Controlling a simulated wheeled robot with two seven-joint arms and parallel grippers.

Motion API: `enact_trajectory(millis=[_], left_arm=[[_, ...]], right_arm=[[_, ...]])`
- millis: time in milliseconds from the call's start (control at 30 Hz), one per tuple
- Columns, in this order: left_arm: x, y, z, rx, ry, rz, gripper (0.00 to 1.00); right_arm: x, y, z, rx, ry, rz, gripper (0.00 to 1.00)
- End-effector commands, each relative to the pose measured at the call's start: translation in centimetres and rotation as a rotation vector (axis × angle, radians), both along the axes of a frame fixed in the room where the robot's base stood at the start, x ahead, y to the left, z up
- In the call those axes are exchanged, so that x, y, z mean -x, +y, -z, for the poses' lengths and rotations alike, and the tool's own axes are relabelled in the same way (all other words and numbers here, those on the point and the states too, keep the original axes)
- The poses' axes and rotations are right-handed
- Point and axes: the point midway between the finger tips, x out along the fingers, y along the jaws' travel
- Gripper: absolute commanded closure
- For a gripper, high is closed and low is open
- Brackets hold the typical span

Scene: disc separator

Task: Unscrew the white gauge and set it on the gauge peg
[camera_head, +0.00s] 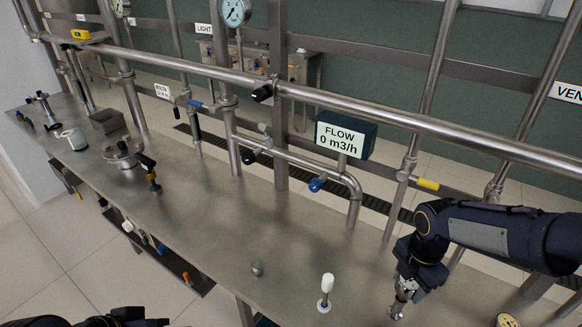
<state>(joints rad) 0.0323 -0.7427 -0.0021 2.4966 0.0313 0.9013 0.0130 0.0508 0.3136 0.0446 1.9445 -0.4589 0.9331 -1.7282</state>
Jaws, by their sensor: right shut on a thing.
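My right gripper (398,306) reaches down from the right, low over the front right of the steel bench (200,230). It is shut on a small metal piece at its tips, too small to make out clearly. A round gauge (235,11) with a pale dial stands on the pipework at the top. A yellowish round dial (507,321) is cut off by the bottom edge. A white-topped upright piece (327,284) stands on a round base left of the gripper. I cannot tell which piece is the gauge peg. My left gripper is out of view.
A small metal knob (257,268) stands on the bench. A round flanged fitting (122,152) is at the left.

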Motion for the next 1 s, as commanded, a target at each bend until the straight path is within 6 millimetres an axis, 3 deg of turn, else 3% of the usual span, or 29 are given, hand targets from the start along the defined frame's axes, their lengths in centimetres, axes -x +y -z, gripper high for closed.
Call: enact_trajectory(millis=[100, 300, 333, 500, 767, 1000], left_arm=[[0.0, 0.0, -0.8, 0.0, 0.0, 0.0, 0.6], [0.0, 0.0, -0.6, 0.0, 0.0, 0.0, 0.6], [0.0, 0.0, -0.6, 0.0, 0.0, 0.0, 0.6], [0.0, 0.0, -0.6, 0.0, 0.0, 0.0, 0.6], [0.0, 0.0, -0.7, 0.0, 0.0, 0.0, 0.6], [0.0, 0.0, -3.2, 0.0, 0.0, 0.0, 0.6]], right_arm=[[0.1, 0.0, -0.1, 0.0, 0.005, -0.1, 0.78], [0.0, 0.0, 0.0, 0.001, 0.002, -0.11, 0.78], [0.0, 0.0, 0.0, 0.001, 0.002, -0.11, 0.48], [0.0, 0.0, 0.0, 0.001, 0.002, -0.109, 0.26], [0.0, 0.0, -0.1, 0.001, 0.001, -0.108, 0.25], [0.0, 0.0, -2.7, 0.001, 0.001, -0.107, 0.25]])
